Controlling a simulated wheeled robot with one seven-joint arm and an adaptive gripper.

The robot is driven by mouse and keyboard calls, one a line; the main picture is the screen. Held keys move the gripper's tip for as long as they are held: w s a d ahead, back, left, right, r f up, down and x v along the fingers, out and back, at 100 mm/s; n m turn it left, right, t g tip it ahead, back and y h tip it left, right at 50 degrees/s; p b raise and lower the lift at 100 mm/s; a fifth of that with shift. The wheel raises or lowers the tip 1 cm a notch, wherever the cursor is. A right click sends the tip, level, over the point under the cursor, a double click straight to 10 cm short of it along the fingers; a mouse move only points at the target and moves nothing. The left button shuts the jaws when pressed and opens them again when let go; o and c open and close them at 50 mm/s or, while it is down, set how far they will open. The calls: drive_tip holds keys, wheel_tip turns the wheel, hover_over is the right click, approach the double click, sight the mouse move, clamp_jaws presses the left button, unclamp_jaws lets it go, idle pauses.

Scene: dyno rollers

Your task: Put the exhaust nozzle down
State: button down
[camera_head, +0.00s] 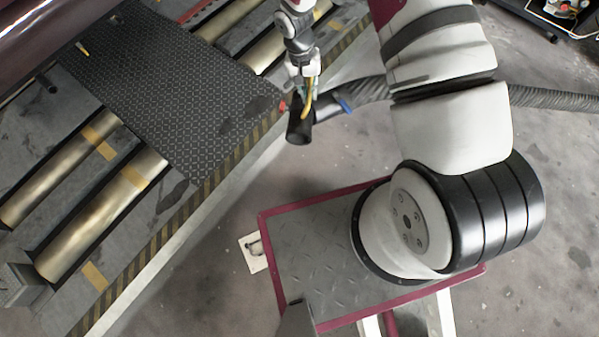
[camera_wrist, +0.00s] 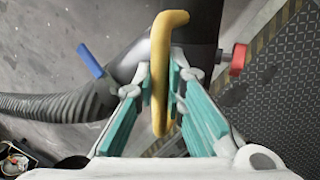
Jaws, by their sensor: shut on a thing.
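The exhaust nozzle (camera_head: 299,131) is a dark, wide tube with a yellow handle loop (camera_wrist: 161,70), a red knob (camera_wrist: 238,60) and a blue lever (camera_wrist: 90,61). Its open mouth faces the lower part of the head view. My gripper (camera_wrist: 160,88) is shut on the yellow handle, with a teal-padded finger on each side. The nozzle's dark body (camera_wrist: 203,28) lies beyond the fingertips in the wrist view. A grey ribbed hose (camera_head: 368,92) runs from it to the right, passing behind my arm. I cannot tell whether the nozzle touches the floor.
The dyno platform (camera_head: 185,95) with its patterned plate and metal rollers (camera_head: 105,210) fills the left. A yellow-black striped edge (camera_head: 210,190) borders it. Concrete floor (camera_head: 225,215) lies between it and my base. A cart with small items (camera_head: 560,12) stands at the upper right.

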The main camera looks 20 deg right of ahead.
drive_tip(key=w+a+f+m+y+b, duration=0.15)
drive_tip(key=w+f+m+b, duration=0.55)
drive_tip(key=f, duration=0.8)
drive_tip(key=w+a+f+m+t+y+b, duration=0.15)
drive_tip(key=w+f+m+b, duration=0.65)
drive_tip(key=f, duration=0.8)
drive_tip(key=w+a+f+m+y+b, duration=0.15)
drive_tip(key=w+f+m+b, duration=0.25)
drive_tip(key=f+m+b, duration=0.75)
drive_tip(key=s+d+f+n+p, duration=0.1)
drive_tip(key=s+d+f, duration=0.1)
drive_tip(key=s, duration=0.3)
drive_tip(key=s+d+f+g+p, duration=0.1)
drive_tip(key=s+d+f, duration=0.15)
drive_tip(key=s, duration=0.25)
drive_tip(key=s+d+f+n+p, duration=0.1)
drive_tip(key=s+d+f, duration=0.15)
drive_tip(key=s, duration=0.25)
drive_tip(key=s+a+r+y+b, duration=0.1)
drive_tip(key=s+r+y+b, duration=0.15)
drive_tip(key=s, duration=1.25)
drive_tip(key=w+f+h+b, duration=0.1)
drive_tip(key=w+f+b, duration=0.3)
drive_tip(key=w+b, duration=0.4)
drive_tip(key=w+g, duration=0.1)
drive_tip(key=w, duration=0.6)
drive_tip(key=shift+w+a+f, duration=0.15)
drive_tip(key=shift+w, duration=0.05)
